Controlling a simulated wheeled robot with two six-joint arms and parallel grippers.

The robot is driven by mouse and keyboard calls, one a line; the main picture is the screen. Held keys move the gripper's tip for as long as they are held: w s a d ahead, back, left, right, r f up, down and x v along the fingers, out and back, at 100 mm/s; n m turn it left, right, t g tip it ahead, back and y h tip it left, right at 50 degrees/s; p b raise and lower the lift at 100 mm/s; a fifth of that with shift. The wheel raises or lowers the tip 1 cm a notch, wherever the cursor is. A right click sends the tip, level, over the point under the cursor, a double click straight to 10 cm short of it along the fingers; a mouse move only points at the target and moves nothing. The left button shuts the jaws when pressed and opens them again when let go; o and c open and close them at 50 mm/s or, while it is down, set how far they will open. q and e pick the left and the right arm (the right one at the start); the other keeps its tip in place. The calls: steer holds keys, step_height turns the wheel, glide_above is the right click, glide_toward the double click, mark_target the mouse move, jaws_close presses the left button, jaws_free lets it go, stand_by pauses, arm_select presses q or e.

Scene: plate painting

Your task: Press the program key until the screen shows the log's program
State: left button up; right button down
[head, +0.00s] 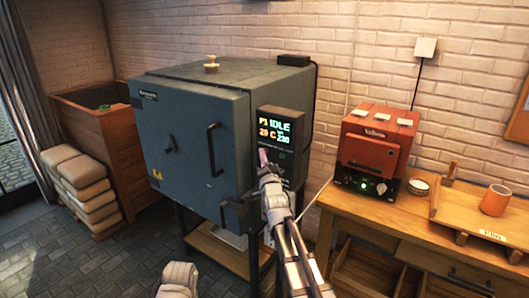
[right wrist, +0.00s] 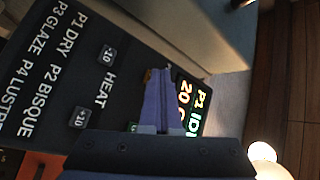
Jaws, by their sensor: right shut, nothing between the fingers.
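The kiln (head: 190,130) is a blue-grey box on a dark stand, its door shut. Its black control panel (head: 283,160) is on the right of its front. The lit screen (head: 275,131) shows P1 and IDLE, with a temperature line below; it is partly hidden in the right wrist view (right wrist: 190,108). In that view the panel print (right wrist: 45,65) lists P1 DRY, P2 BISQUE, P3 GLAZE and P4 LUSTRE. My right gripper (head: 263,157) is shut and empty, its tips at the panel just below the screen; contact is unclear. The program key is not identifiable. I cannot identify the log.
A small red oven (head: 377,145) stands on the wooden table (head: 370,225) at right, with a small white bowl (head: 419,186) and an orange cup (head: 495,200). Stacked pale bags (head: 85,190) and a wooden bin (head: 95,125) stand at left.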

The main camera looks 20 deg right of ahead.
steer(key=shift+s+a, duration=0.45)
steer(key=shift+a, duration=0.15)
steer(key=shift+w+d, duration=0.15)
steer(key=shift+w+d, duration=0.15)
steer(key=shift+d, duration=0.1)
steer(key=shift+w+d, duration=0.2)
steer(key=shift+d, duration=0.1)
stand_by(0.9)
steer(key=shift+a, duration=0.1)
steer(key=shift+s+a, duration=0.5)
steer(key=shift+a, duration=0.05)
stand_by(0.3)
